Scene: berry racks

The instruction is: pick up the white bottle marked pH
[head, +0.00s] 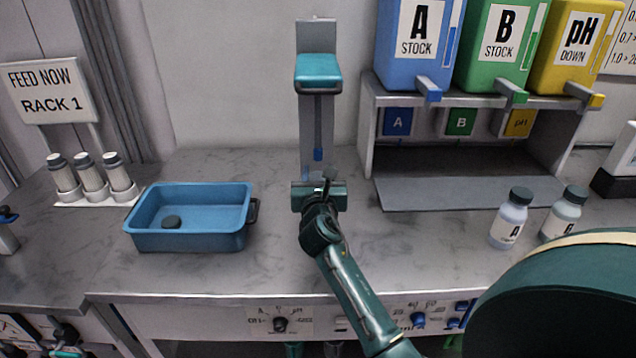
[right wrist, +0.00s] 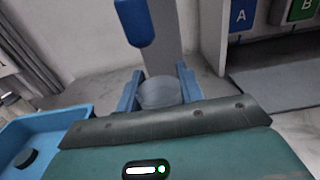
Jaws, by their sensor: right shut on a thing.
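My right gripper (head: 318,182) is at the foot of the grey stand with the teal head, at the middle of the counter. In the right wrist view its two blue fingers (right wrist: 160,92) are shut on a pale round vessel (right wrist: 160,96) beneath a blue nozzle (right wrist: 134,22). The gripper hides most of it in the head view, and no label shows. I see no bottle marked pH. My left gripper is not in view.
A blue tray (head: 190,242) with a dark cap (head: 171,222) in it sits left of the gripper. Several capped white bottles (head: 90,178) stand in a rack behind it. A grey shelf (head: 370,130) bears coloured tanks, including a yellow pH tank (head: 570,75).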

